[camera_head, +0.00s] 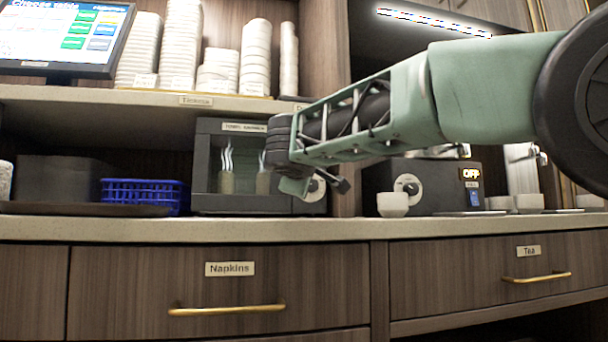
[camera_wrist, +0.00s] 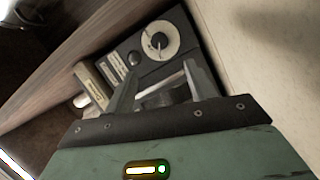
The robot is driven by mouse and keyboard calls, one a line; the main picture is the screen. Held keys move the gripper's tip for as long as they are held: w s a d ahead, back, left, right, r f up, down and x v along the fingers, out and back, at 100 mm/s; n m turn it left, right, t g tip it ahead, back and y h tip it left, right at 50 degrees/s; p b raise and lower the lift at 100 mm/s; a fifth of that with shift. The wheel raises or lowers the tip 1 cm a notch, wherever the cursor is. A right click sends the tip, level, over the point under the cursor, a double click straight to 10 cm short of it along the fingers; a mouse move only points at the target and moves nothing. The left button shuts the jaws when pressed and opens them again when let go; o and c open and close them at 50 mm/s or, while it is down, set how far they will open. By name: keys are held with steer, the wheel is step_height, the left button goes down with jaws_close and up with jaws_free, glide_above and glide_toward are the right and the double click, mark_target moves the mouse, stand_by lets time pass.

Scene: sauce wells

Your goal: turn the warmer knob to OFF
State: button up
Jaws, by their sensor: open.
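The warmer (camera_head: 229,203) is a dark box with a glass front and steaming rolls inside, on the counter left of centre in the head view. Its round, pale-ringed knob (camera_head: 315,187) is at its lower right, partly covered by my gripper (camera_head: 319,186). In the wrist view a white dial with a dark knob (camera_wrist: 160,40) sits on a black panel, just beyond the fingertips. A pale pointer line shows on it, but its setting cannot be read. My gripper (camera_wrist: 160,72) is open and empty, its fingers apart and short of the dial.
A second dark machine (camera_head: 433,176) with its own dial and an OFF display stands to the right, with a white cup (camera_head: 393,204) before it. A blue basket (camera_head: 143,194) is at left. Stacked cups (camera_head: 181,45) fill the shelf above. The counter's front edge (camera_head: 200,229) is clear.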

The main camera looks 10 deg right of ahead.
steer(key=shift+v, duration=1.95)
